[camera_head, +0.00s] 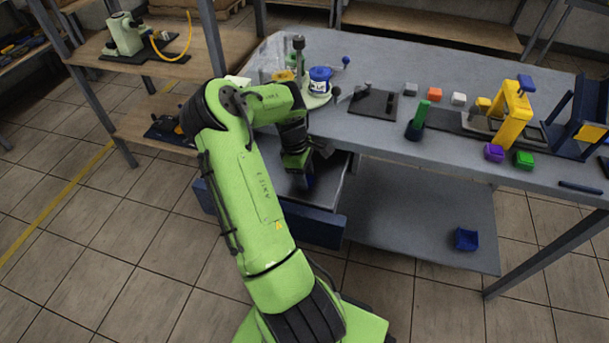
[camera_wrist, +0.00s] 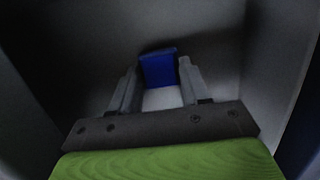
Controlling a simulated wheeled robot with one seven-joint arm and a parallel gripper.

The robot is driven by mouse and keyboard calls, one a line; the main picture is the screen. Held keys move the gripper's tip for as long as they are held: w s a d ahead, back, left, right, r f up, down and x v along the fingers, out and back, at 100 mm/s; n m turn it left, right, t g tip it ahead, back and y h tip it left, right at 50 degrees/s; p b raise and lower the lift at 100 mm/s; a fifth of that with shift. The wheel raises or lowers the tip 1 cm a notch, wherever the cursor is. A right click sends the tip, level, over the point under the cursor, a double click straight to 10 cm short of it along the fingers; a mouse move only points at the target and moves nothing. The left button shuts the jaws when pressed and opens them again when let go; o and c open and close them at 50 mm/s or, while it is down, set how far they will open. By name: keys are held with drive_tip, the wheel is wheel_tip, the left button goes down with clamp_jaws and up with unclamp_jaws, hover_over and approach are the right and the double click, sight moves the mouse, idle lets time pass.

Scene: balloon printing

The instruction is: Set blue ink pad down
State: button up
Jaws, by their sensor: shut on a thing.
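The blue ink pad (camera_wrist: 158,68) is between the two fingertips of my gripper (camera_wrist: 158,76) in the wrist view. My gripper is shut on it. A pale grey-white patch shows just below the blue part, between the fingers. In the head view my gripper (camera_head: 308,176) points down into the open drawer (camera_head: 330,230) under the table. The ink pad shows there only as a small dark blue patch at the fingertips. Grey drawer walls surround the gripper in the wrist view. I cannot tell whether the pad touches the drawer floor.
The grey table (camera_head: 440,165) above holds a green-handled stamp (camera_head: 419,118), a yellow press (camera_head: 513,118), a blue-labelled tub (camera_head: 320,80) and several coloured blocks. A blue box (camera_head: 466,239) sits on the lower shelf (camera_head: 410,215), which is otherwise mostly clear. The table edge is close to my arm.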

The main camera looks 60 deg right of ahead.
drive_tip(key=shift+f, duration=0.2)
drive_tip(key=o, duration=0.9)
drive_tip(key=shift+r, duration=0.1)
wheel_tip(320, 180, up, 12)
drive_tip(key=w+f+p, duration=0.1)
drive_tip(key=w+p, duration=0.1)
drive_tip(key=p, duration=0.2)
drive_tip(key=w+a+r+m+t, duration=0.1)
drive_tip(key=w+a+r+t, duration=0.2)
drive_tip(key=w+a+r, duration=0.65)
drive_tip(key=s+a+r+t+y, duration=0.1)
drive_tip(key=a+r, duration=0.1)
drive_tip(key=a, duration=0.5)
drive_tip(key=s+a+r+t, duration=0.1)
drive_tip(key=a+r, duration=0.2)
drive_tip(key=a, duration=0.3)
drive_tip(key=s+a+r+t, duration=0.2)
drive_tip(key=s+a, duration=0.8)
drive_tip(key=a, duration=0.4)
drive_tip(key=shift+s+a+r+m+t+h, duration=0.3)
drive_tip(key=shift+s+r+m+t, duration=0.05)
drive_tip(key=shift+s+m+t, duration=0.05)
